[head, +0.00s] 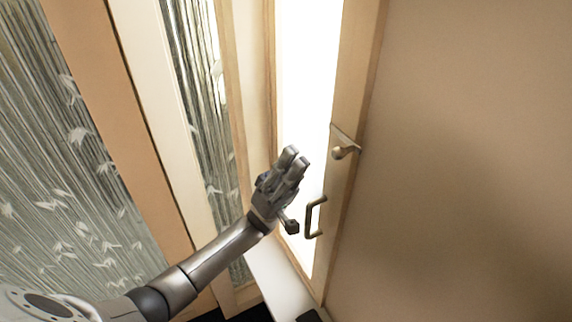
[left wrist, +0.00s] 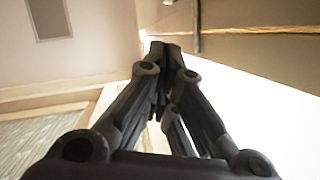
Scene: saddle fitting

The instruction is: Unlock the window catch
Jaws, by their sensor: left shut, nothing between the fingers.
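The window catch (head: 343,152), a small metal lever with a rounded end, sits on the wooden frame of the bright window in the head view. A bracket-shaped pull handle (head: 314,217) is lower on the same frame. My left gripper (head: 291,158) is shut and empty, left of the catch in the picture and in front of the bright pane. Its fingers point up, apart from the catch in the picture. In the left wrist view the shut fingertips (left wrist: 164,48) are near the centre. A thin metal piece (left wrist: 196,25) shows beyond them; I cannot tell which fitting it is. My right gripper is not in view.
The bright window pane (head: 309,65) stands behind the gripper. A plain brown wall (head: 475,150) is to the right. Patterned panels with leaf shapes (head: 70,160) in wooden frames are to the left. A white sill (head: 277,283) lies below the gripper.

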